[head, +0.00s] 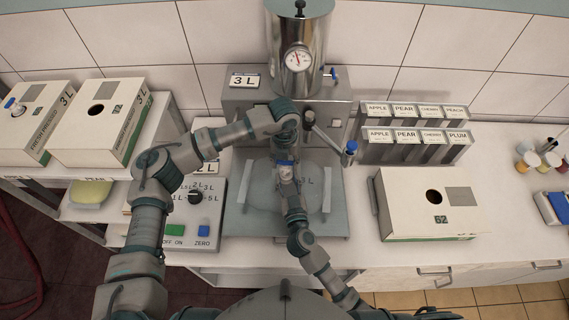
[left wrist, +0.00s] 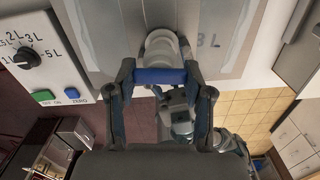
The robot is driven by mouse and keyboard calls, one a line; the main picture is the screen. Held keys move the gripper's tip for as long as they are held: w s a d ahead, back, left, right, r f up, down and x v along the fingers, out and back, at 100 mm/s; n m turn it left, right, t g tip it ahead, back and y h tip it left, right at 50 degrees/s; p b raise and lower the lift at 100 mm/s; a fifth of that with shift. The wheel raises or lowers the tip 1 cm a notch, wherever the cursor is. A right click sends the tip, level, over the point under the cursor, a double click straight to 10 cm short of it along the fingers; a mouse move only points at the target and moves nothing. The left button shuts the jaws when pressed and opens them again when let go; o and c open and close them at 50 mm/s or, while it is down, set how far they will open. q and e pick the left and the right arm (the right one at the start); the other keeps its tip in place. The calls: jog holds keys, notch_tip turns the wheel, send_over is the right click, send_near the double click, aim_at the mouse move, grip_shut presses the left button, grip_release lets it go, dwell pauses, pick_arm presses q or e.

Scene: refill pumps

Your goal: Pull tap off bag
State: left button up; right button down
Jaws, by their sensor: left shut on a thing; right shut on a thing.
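The clear bag (head: 262,192) lies flat on the filler's tray, with "3 L" printed on it or beneath it. The tap, white with a blue cap (head: 286,163), is at the bag's middle. In the left wrist view the blue part of the tap (left wrist: 160,75) is between the fingers of my left gripper (left wrist: 160,82), which is shut on it, and its white round part (left wrist: 160,47) shows beyond. My right gripper (head: 287,182) reaches up from below to the same place and is shut close to the tap, apparently on the bag's neck. The exact contact is hidden.
The steel filler with its gauge (head: 298,58) and a blue-knobbed lever (head: 350,147) stands behind the tray. A control box (head: 200,225) is at the left. Boxes (head: 100,110) stand at left, another box (head: 435,215) at right, near the label racks (head: 415,137).

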aim_at(285, 162)
pick_arm(q)
jog(key=shift+r, duration=0.1)
pick_arm(e)
jog(key=shift+w+d, duration=0.1)
jog(key=shift+d, duration=0.05)
pick_arm(q)
jog(key=shift+r, duration=1.95)
pick_arm(e)
jog(key=c, duration=1)
grip_release()
pick_arm(q)
jog(key=shift+w+f, duration=0.1)
pick_arm(e)
jog(key=o, duration=0.5)
jog(key=shift+w, duration=0.1)
pick_arm(q)
jog(key=shift+w+f, duration=0.1)
jog(key=shift+w, duration=0.2)
pick_arm(e)
jog(key=shift+w+f, duration=0.15)
jog(key=shift+w, duration=0.05)
pick_arm(q)
jog(key=shift+s, duration=0.15)
pick_arm(e)
jog(key=shift+s, duration=0.15)
